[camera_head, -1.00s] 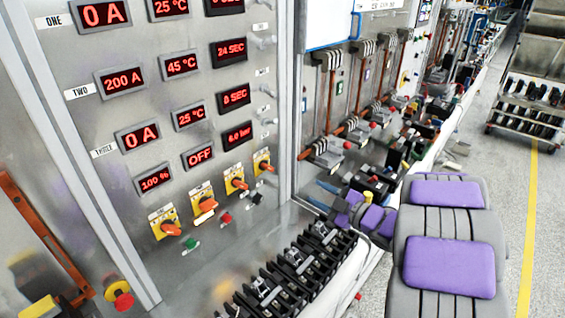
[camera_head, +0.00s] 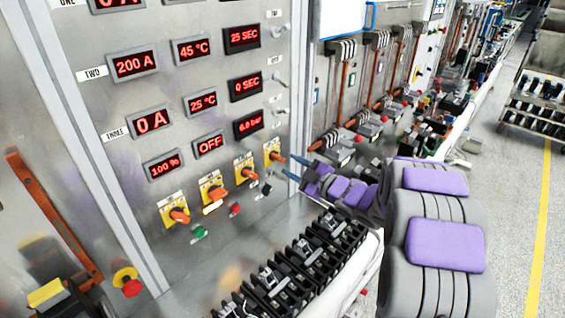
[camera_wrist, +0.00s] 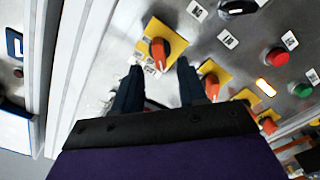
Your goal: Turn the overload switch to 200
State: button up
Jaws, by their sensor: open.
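A row of several orange rotary switches on yellow plates is on the grey panel. The rightmost switch (camera_head: 274,153) in the head view is nearest my gripper (camera_head: 289,165). In the wrist view, a switch (camera_wrist: 160,50) on a yellow plate lies just beyond and between the two dark blue fingers of my gripper (camera_wrist: 159,66). The fingers are spread and empty, and I cannot tell whether they touch the plate. The other switches are to its left in the head view, such as one at the far left (camera_head: 179,215). Which is the overload switch is not legible.
Red displays above include 200 A (camera_head: 134,64), OFF (camera_head: 209,144) and 6.0 bar (camera_head: 249,123). A green button (camera_head: 199,232) and a red button (camera_head: 235,208) sit below the switches. Black breakers (camera_head: 300,265) line the ledge below. A red emergency button (camera_head: 128,281) is at lower left.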

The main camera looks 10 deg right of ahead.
aim_at(281, 160)
jog(key=shift+x, duration=2.45)
jog(key=shift+c, duration=0.3)
jog(key=shift+s, duration=0.1)
grip_shut()
